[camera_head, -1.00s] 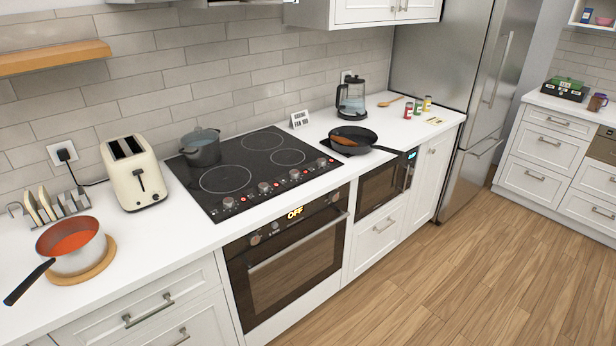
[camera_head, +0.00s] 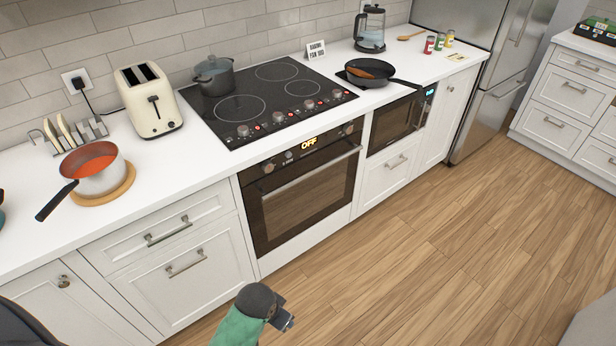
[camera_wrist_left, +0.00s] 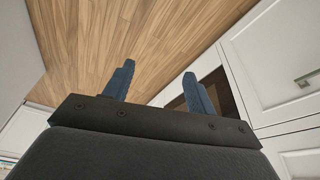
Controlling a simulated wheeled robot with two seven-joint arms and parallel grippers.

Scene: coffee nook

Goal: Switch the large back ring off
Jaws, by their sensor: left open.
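The black glass hob (camera_head: 262,91) is set in the white counter. Its back ring (camera_head: 276,72) is a pale outline with no visible glow. A larger-looking ring (camera_head: 240,108) lies front left and a smaller ring (camera_head: 302,88) front right. Several knobs (camera_head: 276,117) line the hob's front edge, with small red marks beside them; their settings are too small to read. My left gripper (camera_head: 286,318) is low in front of the drawers, well below the hob and apart from everything. In the left wrist view its two blue fingers (camera_wrist_left: 160,75) are apart and empty. My right gripper is out of view.
A grey pot (camera_head: 213,75) stands at the hob's back left corner. A toaster (camera_head: 148,100) and saucepan (camera_head: 94,172) are to the left. A frying pan (camera_head: 370,73) is to the right. The oven (camera_head: 305,185) reads OFF. The floor in front is clear.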

